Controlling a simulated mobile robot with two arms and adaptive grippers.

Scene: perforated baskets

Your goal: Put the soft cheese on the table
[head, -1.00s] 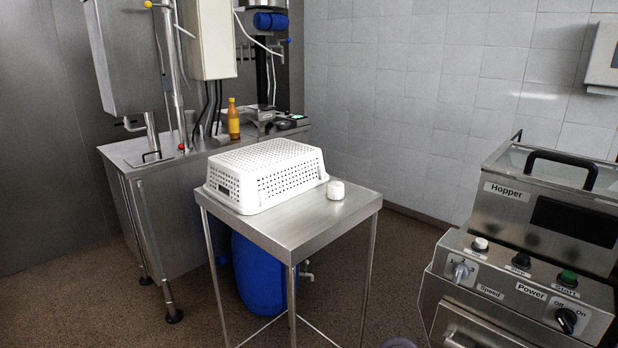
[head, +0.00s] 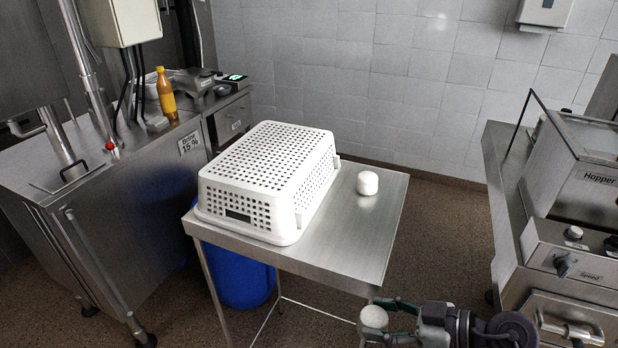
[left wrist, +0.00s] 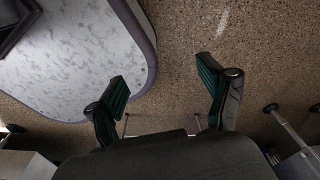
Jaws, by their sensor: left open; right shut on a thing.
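One soft cheese (head: 367,183), a small white round piece, stands on the steel table (head: 345,245) right of the upturned basket. Another white round soft cheese (head: 374,317) is at the bottom of the head view, in my right gripper (head: 378,319). That gripper is shut on it, at the front right corner of the table; I cannot tell its height relative to the top. My left gripper (left wrist: 165,95) is open and empty in the left wrist view, over the floor, with its fingers spread apart. It does not show in the head view.
A white perforated basket (head: 270,180) lies upside down on the table's left half. The table's front right is clear. A machine with a hopper (head: 590,185) stands at right, a steel cabinet (head: 130,200) with an orange bottle (head: 166,93) at left.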

